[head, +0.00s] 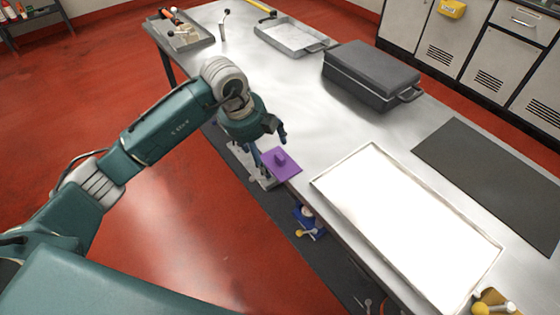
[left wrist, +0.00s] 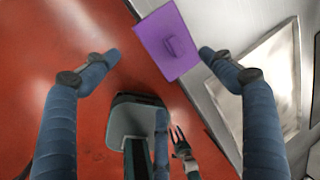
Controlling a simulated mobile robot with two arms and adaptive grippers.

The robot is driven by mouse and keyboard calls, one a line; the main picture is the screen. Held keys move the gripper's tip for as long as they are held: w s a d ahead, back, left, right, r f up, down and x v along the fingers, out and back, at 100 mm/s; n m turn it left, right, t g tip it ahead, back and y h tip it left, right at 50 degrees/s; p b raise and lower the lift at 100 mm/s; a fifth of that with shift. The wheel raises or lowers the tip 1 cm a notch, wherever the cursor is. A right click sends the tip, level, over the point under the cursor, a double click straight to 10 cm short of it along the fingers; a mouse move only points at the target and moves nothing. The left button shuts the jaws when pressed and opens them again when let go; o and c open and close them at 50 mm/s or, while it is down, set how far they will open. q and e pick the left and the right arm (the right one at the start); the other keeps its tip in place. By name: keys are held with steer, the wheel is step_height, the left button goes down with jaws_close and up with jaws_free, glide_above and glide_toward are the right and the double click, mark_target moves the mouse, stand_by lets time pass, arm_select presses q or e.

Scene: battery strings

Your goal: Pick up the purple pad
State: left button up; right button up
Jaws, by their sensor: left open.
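The purple pad (head: 280,165) is a flat square with a small raised knob on top. In the head view it lies at the near edge of the metal table (head: 310,125), partly beside my left gripper. My left gripper (head: 270,146) is open and points down, just above and behind the pad in the picture. In the left wrist view the pad (left wrist: 168,42) shows between and beyond the two open fingers (left wrist: 160,58), nearer the right finger. Nothing is between the fingertips. My right gripper is not in the head view.
A white shallow tray (head: 485,262) lies to the right, with a dark mat (head: 490,165) behind it. A dark grey case (head: 370,75) and metal trays (head: 283,40) stand farther back. A blue item (head: 305,215) sits below the table edge. The table's middle is clear.

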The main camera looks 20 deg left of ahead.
mark_target(273, 166)
arm_select(q)
steer(key=x, duration=0.2)
steer(key=p+x, duration=0.1)
steer(key=x, duration=0.4)
steer(key=shift+w+a+f+p, duration=0.15)
steer(key=shift+w+f+p, duration=0.05)
steer(key=shift+w+p, duration=0.2)
steer(key=c, duration=1.2)
